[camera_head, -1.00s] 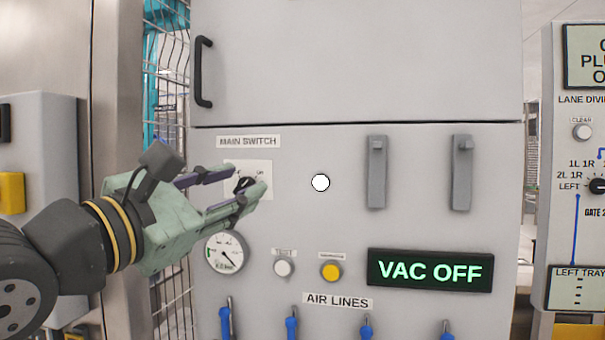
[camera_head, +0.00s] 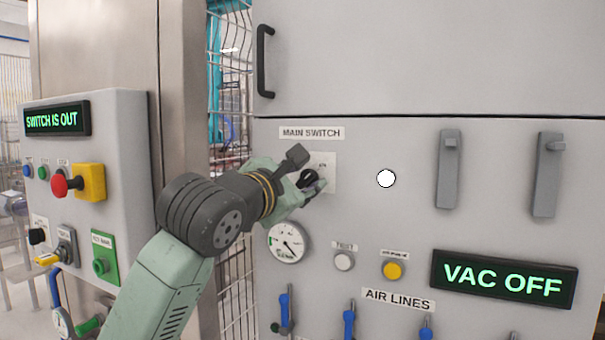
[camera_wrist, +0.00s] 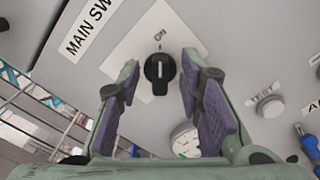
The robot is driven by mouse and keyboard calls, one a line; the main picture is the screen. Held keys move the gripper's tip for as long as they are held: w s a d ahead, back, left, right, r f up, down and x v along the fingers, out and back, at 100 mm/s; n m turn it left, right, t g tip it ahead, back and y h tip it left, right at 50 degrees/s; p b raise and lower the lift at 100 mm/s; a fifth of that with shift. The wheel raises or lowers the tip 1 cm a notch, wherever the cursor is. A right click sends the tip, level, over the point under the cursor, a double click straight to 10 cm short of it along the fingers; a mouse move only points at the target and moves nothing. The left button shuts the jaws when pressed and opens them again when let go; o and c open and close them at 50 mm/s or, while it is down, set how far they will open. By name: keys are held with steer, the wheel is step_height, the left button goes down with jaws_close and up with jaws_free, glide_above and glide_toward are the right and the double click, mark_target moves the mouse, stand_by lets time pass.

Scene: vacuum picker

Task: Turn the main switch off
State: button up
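The main switch is a black rotary knob (camera_head: 308,178) on a white plate, under the MAIN SWITCH label (camera_head: 311,133), on the grey cabinet front. In the wrist view the knob (camera_wrist: 159,72) has a pale mark that runs up the picture, towards a small, partly legible label on the plate (camera_wrist: 160,34). My gripper (camera_head: 313,184) is at the switch. In the wrist view my gripper (camera_wrist: 160,62) is open, one finger on each side of the knob, with gaps between. The head view partly hides the knob behind the fingers.
A green-lit display (camera_head: 503,278) reads VAC OFF. A gauge (camera_head: 288,243), a white button (camera_head: 344,261) and a yellow button (camera_head: 394,270) sit below the switch. At left, a panel has a red button (camera_head: 60,187) and a display (camera_head: 57,120) reading SWITCH IS OUT.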

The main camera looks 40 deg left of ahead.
steer(key=shift+w, duration=0.1)
steer(key=shift+c, duration=0.5)
jaws_close()
